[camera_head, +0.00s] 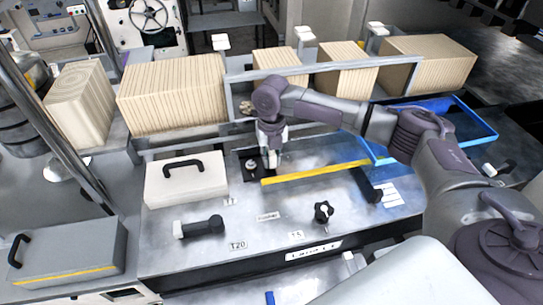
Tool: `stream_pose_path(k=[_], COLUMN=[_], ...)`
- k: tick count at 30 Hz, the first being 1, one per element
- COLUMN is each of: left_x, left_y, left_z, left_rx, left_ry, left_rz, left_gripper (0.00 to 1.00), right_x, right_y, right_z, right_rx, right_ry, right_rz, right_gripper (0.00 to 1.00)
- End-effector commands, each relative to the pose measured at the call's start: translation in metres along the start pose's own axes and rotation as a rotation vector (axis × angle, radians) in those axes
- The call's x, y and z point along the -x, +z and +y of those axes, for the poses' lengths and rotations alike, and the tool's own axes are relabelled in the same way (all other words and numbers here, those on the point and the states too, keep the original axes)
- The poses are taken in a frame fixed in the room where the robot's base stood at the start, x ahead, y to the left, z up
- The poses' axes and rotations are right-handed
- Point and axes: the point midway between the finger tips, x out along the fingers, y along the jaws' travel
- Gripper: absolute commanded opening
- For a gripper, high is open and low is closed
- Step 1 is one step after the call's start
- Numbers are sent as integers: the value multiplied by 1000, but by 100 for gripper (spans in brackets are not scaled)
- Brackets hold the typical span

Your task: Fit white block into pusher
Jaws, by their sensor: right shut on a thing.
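My right gripper (271,163) points down over the steel table, beside a dark square fitting (251,164). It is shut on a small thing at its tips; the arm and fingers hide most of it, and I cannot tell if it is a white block. A large white block with a black handle (160,186) lies on the table left of the gripper. A black handle piece with a white end (204,227) lies nearer the front. I cannot tell which part is the pusher. My left gripper is not in view.
A yellow strip (310,173) runs right from the gripper. A black star knob (323,211) stands at the front, and a black piece (366,186) lies to the right. A blue-rimmed tray (472,113) and a row of wooden blocks (172,94) stand behind.

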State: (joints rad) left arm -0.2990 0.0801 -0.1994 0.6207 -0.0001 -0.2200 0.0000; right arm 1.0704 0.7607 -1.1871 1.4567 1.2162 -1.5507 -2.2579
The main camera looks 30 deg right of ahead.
Motion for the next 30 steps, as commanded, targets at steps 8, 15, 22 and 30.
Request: stream_pose_path(k=[8,15,22,30], left_x=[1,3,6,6], left_y=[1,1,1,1], left_z=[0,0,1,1], left_rx=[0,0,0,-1], left_ry=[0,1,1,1], left_rz=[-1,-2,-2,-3], left_gripper=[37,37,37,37], right_x=[-1,-2,-5,-6], right_y=[0,0,0,0], right_z=[0,0,1,1], right_rx=[0,0,1,1], right_ry=[1,1,1,1], right_rz=[0,0,-1,-2], right_gripper=[0,0,0,0])
